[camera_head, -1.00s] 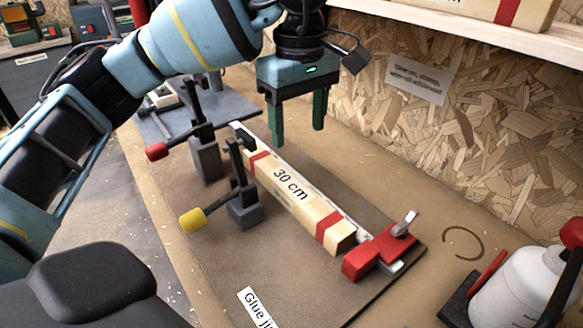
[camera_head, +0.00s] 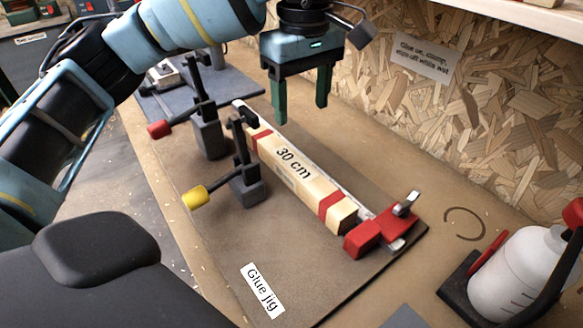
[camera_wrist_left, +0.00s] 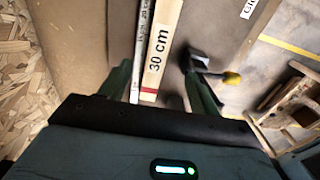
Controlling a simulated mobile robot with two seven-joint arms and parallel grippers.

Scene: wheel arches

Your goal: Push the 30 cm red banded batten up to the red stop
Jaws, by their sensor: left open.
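The wooden batten (camera_head: 293,167), marked "30 cm" with a red band near each end, lies on the glue jig (camera_head: 235,235) along a metal rail. Its near end is close to the red stop (camera_head: 365,238) at the jig's near right. I cannot tell whether they touch. My left gripper (camera_head: 300,112) is open and empty, pointing down above the batten's far half. In the left wrist view the batten (camera_wrist_left: 161,48) shows between its two spread fingers, with the stop out of sight. My right gripper is not in view.
Two toggle clamps, one with a red tip (camera_head: 159,129) and one with a yellow tip (camera_head: 194,197), stand along the batten's left side. A chipboard wall (camera_head: 480,120) rises on the right. A white bottle (camera_head: 515,272) stands at the near right.

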